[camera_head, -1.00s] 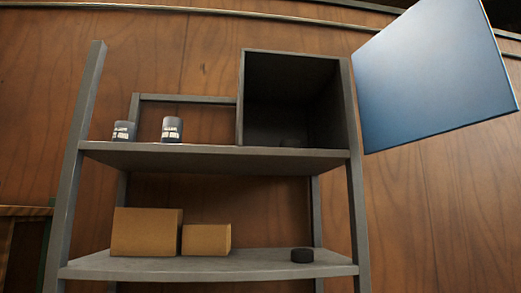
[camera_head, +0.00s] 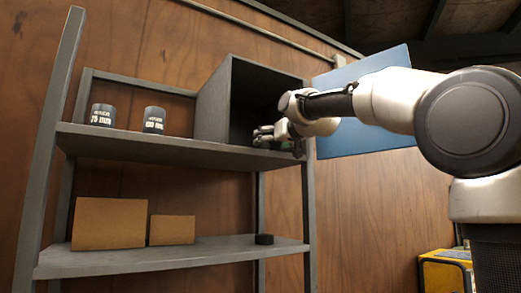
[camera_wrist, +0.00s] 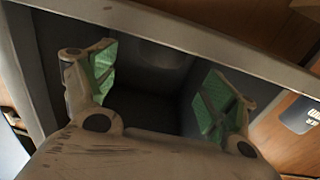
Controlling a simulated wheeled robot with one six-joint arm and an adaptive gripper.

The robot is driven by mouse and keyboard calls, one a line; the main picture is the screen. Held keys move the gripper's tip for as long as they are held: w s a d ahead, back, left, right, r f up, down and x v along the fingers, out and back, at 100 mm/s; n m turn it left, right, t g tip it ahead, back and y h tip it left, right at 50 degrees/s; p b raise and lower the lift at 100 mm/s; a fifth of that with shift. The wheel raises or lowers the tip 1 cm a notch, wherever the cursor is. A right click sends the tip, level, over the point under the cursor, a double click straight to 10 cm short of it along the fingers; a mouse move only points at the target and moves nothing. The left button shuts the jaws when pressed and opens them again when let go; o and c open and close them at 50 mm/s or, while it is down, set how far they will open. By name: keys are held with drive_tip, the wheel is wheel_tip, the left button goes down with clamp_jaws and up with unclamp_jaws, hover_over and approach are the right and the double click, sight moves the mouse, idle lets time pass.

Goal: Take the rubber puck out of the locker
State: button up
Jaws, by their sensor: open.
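The locker (camera_head: 213,104) is a dark grey open-fronted box at the right end of the upper shelf. Its blue door (camera_head: 365,141) stands wide open to the right. My gripper (camera_head: 268,136) is at the locker's mouth, open and empty, near the shelf's front edge. In the wrist view its two green-padded fingers (camera_wrist: 158,88) are spread apart before the dark interior. A dark rounded shape (camera_wrist: 163,54), probably the rubber puck, lies deeper inside between and beyond the fingers. It is dim, and I cannot make out its edges fully. The arm hides part of the locker's opening.
Two dark labelled cans (camera_head: 154,120) stand on the upper shelf left of the locker. A yellow cabinet (camera_head: 446,273) stands at the lower right.

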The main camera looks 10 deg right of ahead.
sight(262, 145)
drive_tip(key=x, duration=0.7)
drive_tip(key=shift+f, duration=0.25)
drive_tip(key=shift+s, duration=0.1)
drive_tip(key=shift+c, duration=0.2)
drive_tip(key=c, duration=1.1)
